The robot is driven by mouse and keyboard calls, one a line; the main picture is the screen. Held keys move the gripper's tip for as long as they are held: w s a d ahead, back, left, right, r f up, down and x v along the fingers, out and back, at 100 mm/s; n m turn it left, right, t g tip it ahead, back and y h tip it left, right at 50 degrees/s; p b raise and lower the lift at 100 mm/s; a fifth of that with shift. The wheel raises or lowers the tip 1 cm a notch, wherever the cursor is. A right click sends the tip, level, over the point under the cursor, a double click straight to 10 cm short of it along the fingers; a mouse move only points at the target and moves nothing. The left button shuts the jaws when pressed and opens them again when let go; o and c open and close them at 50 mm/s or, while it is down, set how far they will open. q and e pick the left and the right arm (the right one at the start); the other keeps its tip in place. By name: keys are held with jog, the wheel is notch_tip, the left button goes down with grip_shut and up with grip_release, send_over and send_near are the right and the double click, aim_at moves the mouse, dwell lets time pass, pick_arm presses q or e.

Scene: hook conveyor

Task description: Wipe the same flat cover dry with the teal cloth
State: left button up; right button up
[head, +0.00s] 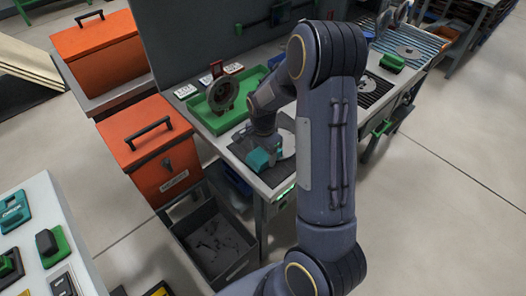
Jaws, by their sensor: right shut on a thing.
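My right gripper (268,151) is low over the near end of the workbench, shut on the teal cloth (258,160). The cloth is a small teal block and hangs at the edge of a flat, pale round cover (287,143). The cover lies on a dark mat (239,149), and my gripper and arm hide part of it. I cannot tell whether the cloth touches the cover, or whether the cover is wet. My left gripper is not in view.
A green tray (204,112) with an upright round part (222,94) stands behind the mat. Orange lidded bins (150,145) stand to the left, with an open grey crate (214,246) on the floor. A white table (34,190) at lower left holds several tools.

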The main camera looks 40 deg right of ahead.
jog(key=shift+w+a+r, duration=0.1)
jog(key=shift+w+a, duration=0.05)
jog(key=shift+w, duration=1.95)
jog(key=shift+r, duration=0.1)
notch_tip(320, 180, up, 6)
jog(key=p, duration=0.4)
jog(key=shift+p, duration=0.4)
